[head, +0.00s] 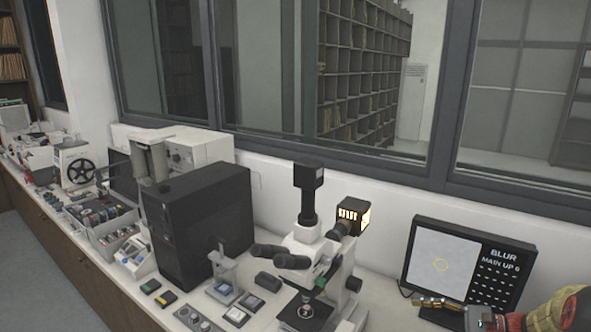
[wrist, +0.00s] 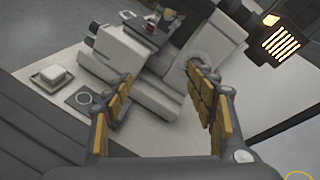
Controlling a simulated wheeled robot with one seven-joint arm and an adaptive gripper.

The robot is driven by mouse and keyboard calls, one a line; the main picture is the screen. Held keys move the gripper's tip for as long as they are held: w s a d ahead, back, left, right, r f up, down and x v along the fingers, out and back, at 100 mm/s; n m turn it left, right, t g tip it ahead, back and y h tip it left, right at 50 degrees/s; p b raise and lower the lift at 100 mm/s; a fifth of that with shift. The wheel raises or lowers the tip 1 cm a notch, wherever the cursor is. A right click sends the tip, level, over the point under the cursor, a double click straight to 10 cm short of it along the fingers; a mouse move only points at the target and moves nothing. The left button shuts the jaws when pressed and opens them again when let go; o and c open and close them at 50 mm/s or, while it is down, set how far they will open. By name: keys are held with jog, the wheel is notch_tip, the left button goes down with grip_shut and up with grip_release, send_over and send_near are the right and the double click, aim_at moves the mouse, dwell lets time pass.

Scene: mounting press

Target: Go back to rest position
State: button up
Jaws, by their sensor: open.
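My gripper (wrist: 165,95) is open and empty in the wrist view, with its two yellow-padded fingers spread apart. In the head view my gripper (head: 440,303) shows at the lower right, in front of the monitor's lower edge. The microscope (head: 312,250) stands on the bench to the left of it. In the wrist view the microscope (wrist: 140,72) appears tilted, beyond the fingertips. I cannot tell how far the fingers are from it.
The monitor (head: 443,258) reads "BLUR" and "MAIN UP 6". A lit lamp housing (head: 352,214) sits behind the microscope. A black computer tower (head: 200,225) and small boxes crowd the bench to the left. A window (head: 370,90) runs behind the bench.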

jog(key=s+a+r+n+g+h, duration=0.3)
jog(key=s+a, duration=0.3)
jog(key=a, duration=0.1)
jog(key=s+a+r+n+g+h, duration=0.2)
jog(key=s+a+r+n, duration=0.2)
jog(key=s+a, duration=0.25)
jog(key=s+r+n+t+h, duration=0.2)
jog(key=s+n+h, duration=0.2)
jog(key=s, duration=0.4)
jog(key=s+a+r+n+t+h, duration=0.1)
jog(key=s+n+h, duration=0.3)
jog(key=s, duration=0.5)
jog(key=shift+s+a+r+n+t+h, duration=0.15)
jog(key=shift+a+r+n+t+h, duration=0.2)
jog(key=shift+r+n+t, duration=0.35)
jog(key=shift+d+r, duration=0.1)
jog(key=shift+c, duration=0.7)
